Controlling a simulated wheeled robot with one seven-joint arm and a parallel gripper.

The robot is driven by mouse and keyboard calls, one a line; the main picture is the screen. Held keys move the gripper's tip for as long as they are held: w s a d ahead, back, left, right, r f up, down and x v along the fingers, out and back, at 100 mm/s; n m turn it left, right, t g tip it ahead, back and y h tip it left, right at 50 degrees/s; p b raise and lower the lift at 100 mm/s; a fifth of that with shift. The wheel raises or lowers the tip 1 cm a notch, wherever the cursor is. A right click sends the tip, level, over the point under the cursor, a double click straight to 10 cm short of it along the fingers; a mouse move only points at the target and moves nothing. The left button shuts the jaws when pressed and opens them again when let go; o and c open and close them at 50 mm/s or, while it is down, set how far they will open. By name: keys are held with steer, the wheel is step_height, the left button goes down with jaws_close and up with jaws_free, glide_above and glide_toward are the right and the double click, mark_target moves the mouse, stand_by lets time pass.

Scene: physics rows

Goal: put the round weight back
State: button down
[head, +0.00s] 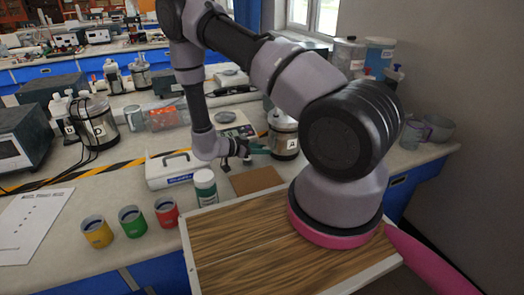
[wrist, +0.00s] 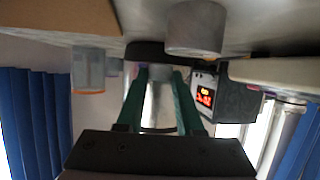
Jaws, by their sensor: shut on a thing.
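My gripper (head: 258,149) has teal fingers and reaches out low over the bench, just left of the silver canister marked A (head: 285,136). I cannot make out the weight in the head view, where the fingers and canister crowd that spot.
A white box (head: 170,169), a white-green jar (head: 205,187) and a brown board (head: 256,180) lie in front of my gripper. Yellow (head: 97,232), green (head: 132,221) and red (head: 166,212) cups stand front left. A wood-topped tray (head: 225,262) fills the front.

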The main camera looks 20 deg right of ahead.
steer(key=shift+f, duration=0.3)
steer(key=shift+f, duration=0.45)
steer(key=c, duration=0.5)
jaws_free()
steer(key=shift+c, duration=0.2)
